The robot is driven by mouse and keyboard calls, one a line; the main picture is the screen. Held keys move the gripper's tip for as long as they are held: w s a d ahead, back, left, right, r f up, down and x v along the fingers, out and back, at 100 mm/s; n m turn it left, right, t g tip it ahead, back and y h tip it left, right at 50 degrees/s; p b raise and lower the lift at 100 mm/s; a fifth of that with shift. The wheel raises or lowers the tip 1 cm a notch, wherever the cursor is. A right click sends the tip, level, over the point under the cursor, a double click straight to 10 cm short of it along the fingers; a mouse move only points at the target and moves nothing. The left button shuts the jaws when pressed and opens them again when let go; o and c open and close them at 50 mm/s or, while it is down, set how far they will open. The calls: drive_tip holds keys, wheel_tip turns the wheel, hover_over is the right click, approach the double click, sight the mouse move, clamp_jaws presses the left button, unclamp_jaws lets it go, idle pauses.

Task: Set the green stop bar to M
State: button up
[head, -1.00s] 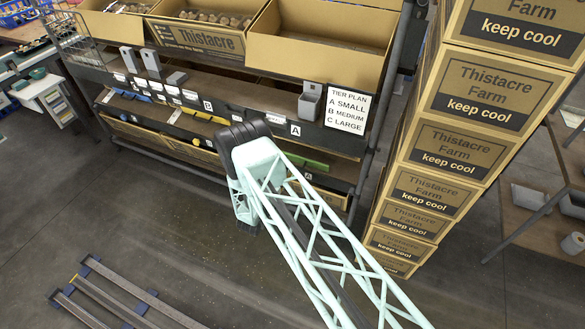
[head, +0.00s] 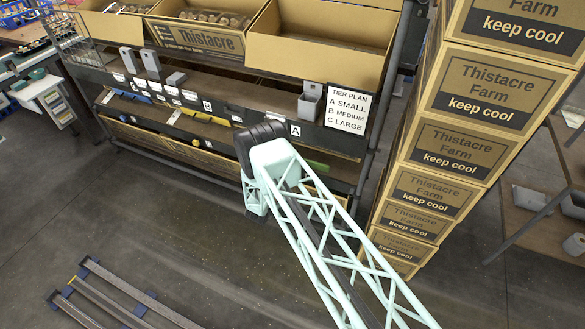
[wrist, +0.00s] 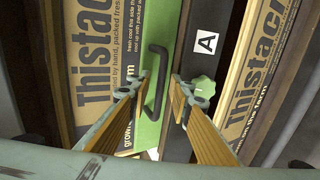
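The green stop bar (wrist: 160,50) runs up and down the wrist view and carries a black loop handle (wrist: 155,82). In the head view only a small part of the green bar (head: 318,167) shows beside my arm. My gripper (wrist: 161,80) is open, with its orange-brown fingers on either side of the handle. The left finger is close to the handle; I cannot tell whether it touches. A pale green knob (wrist: 203,87) sits to the right, partly behind the right finger. No M mark is readable in the wrist view. My gripper is hidden in the head view.
Printed Thistacre cartons (wrist: 97,50) flank the bar. An A label (wrist: 206,42) is on the dark strip beside it. The tier plan sign (head: 347,108) hangs on the rack. Stacked cartons (head: 455,143) stand close right of my arm. Floor rails (head: 130,292) lie at the lower left.

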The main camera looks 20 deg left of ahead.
clamp_jaws()
drive_tip(key=shift+w+d+r+b, duration=0.1)
drive_tip(key=shift+w+r+b, duration=0.15)
drive_tip(key=shift+w, duration=0.45)
drive_tip(key=shift+w+a+r+b, duration=0.1)
drive_tip(key=shift+w+r+b, duration=0.1)
drive_tip(key=shift+w+b, duration=0.4)
drive_tip(key=shift+w+d+r+b, duration=0.1)
drive_tip(key=shift+w+r, duration=0.1)
drive_tip(key=shift+w, duration=0.65)
unclamp_jaws()
drive_tip(key=shift+s, duration=0.1)
